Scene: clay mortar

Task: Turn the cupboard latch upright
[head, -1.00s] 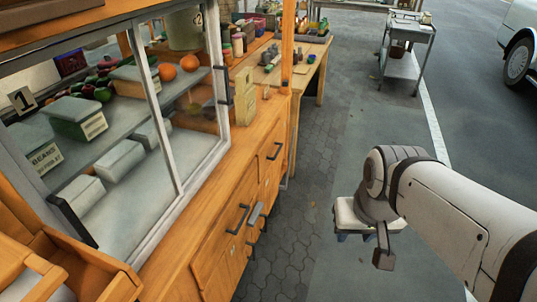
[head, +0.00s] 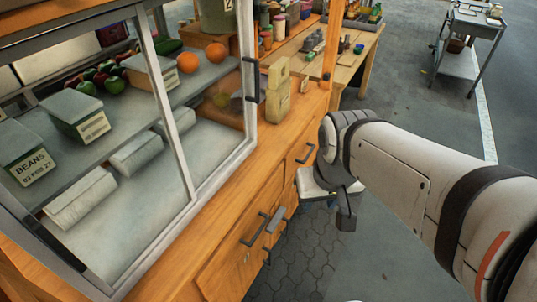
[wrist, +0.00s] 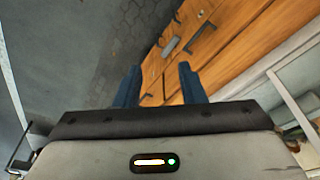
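The cupboard latch is a small grey bar (head: 275,220) on the orange wooden cupboard front (head: 225,262), beside a dark pull handle (head: 255,228). In the head view it looks slanted; I cannot tell its exact angle to the door.
A glass display case (head: 180,130) with boxes and fruit stands on the cupboard. Another dark handle (head: 305,153) sits further along the front. A wooden table (head: 350,65) with jars and a metal cart (head: 472,42) stand behind. Open pavement (head: 400,95) lies to the right.

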